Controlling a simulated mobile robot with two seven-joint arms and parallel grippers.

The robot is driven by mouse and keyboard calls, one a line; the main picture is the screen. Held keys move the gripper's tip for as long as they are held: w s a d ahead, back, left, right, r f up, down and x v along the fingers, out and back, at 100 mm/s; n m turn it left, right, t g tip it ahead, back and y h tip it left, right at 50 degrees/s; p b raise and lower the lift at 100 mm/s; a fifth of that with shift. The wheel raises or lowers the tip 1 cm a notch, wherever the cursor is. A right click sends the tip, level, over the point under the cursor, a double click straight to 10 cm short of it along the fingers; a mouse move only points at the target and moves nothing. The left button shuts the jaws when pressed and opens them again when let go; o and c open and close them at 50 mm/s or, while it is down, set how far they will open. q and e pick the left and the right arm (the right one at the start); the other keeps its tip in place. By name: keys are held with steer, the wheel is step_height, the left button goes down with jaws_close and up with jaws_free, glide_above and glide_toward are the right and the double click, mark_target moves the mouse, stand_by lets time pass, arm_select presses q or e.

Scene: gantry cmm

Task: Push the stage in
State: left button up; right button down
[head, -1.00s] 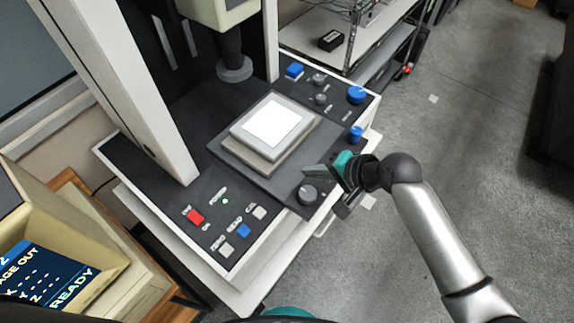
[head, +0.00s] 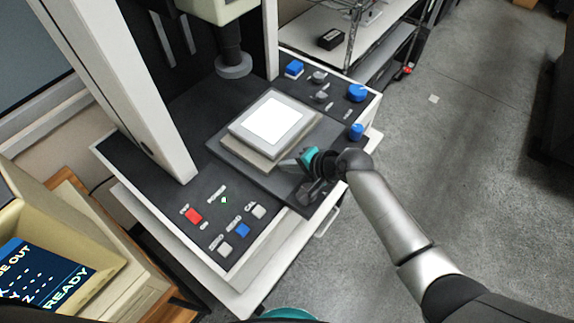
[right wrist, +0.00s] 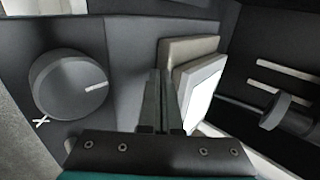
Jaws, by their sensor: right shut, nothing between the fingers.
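The stage is a dark sliding plate (head: 225,160) bearing a beige block with a white lit top (head: 270,122). It juts past the front right edge of the machine's base. My right gripper (head: 287,164) is shut and empty, low over the plate beside the block's near right side. In the right wrist view its closed fingers (right wrist: 165,100) point at the block (right wrist: 182,52) and its pale top plate (right wrist: 203,85); I cannot tell whether they touch. A dark knob with a white mark (right wrist: 70,85) sits on the plate's front. My left gripper is out of view.
Red, blue and grey buttons (head: 241,230) line the base's near panel. Blue knobs (head: 357,93) stand on the far right panel. A vertical probe (head: 234,64) hangs behind the stage. A screen (head: 38,275) at lower left reads "OUT" and "READY". Open floor lies right.

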mark_target(252, 140)
steer(key=shift+w+a, duration=0.1)
steer(key=shift+a, duration=0.05)
steer(key=w+a+b, duration=0.1)
steer(key=w+a, duration=0.1)
steer(key=a, duration=0.1)
steer(key=w+a+b, duration=0.2)
steer(key=a, duration=0.1)
steer(key=w+a+b, duration=0.1)
steer(key=w+a, duration=0.1)
steer(key=a, duration=0.1)
steer(key=shift+w+a+f+b, duration=0.15)
steer(key=shift+a+f+b, duration=0.05)
steer(key=shift+b, duration=0.2)
steer(key=shift+w+a+r, duration=0.15)
steer(key=shift+w+a, duration=0.15)
steer(key=shift+a, duration=0.2)
steer(key=shift+d+r, duration=0.1)
